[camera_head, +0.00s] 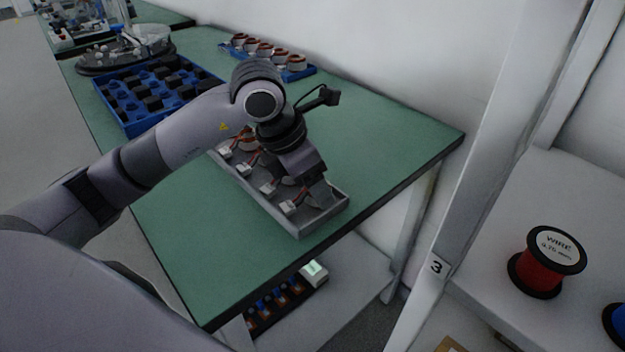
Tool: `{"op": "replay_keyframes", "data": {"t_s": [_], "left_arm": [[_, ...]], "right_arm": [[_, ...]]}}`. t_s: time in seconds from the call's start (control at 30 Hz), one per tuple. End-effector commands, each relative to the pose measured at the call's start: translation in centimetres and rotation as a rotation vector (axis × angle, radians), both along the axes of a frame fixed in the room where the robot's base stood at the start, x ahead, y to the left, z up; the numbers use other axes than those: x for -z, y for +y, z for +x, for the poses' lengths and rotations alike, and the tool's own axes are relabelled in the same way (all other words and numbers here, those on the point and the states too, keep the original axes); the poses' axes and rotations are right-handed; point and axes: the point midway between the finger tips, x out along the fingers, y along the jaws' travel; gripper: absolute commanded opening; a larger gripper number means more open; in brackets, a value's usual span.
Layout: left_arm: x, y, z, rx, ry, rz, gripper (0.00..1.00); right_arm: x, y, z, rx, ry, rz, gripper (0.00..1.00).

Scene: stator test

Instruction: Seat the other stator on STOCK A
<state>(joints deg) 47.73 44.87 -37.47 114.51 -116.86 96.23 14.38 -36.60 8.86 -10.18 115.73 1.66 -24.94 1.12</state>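My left arm reaches in from the left across the green table. My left gripper (322,193) points down at the near right end of a grey tray (300,230). The arm hides part of this tray, and I cannot tell whether the fingers are open or hold anything. Several white connectors (289,207) with red leads show along the tray's near side; the parts they belong to are mostly hidden. Several copper-wound stators (266,48) stand in a row on a blue tray (300,74) at the back. No STOCK A label is readable. My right gripper is not in view.
A blue crate (135,125) with black pieces stands at the table's back left, near a dark round fixture (125,55). The green table (225,270) is bare in front of and right of the grey tray. A red wire spool (541,265) sits on the right shelf.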

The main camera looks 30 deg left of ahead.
Motion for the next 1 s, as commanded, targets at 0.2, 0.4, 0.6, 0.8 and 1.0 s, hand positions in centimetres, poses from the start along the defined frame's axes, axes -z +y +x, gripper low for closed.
{"op": "replay_keyframes", "data": {"t_s": [0.2, 0.4, 0.6, 0.8, 1.0], "left_arm": [[0.1, -0.2, -0.1, 0.004, 0.005, -0.002, 0.67], [0.2, -0.2, -0.1, 0.005, 0.005, -0.003, 0.67], [-0.3, -0.2, -0.2, 0.006, 0.006, -0.003, 0.67], [-1.4, -0.2, -0.1, 0.005, 0.004, -0.002, 0.67], [-2.5, -0.1, -0.1, 0.003, 0.002, -0.002, 0.67]], "right_arm": [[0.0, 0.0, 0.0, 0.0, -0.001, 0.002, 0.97], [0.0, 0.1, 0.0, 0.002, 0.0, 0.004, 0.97], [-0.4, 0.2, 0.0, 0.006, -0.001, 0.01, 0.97], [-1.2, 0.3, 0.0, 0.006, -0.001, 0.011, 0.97], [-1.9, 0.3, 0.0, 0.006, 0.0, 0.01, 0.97]]}}
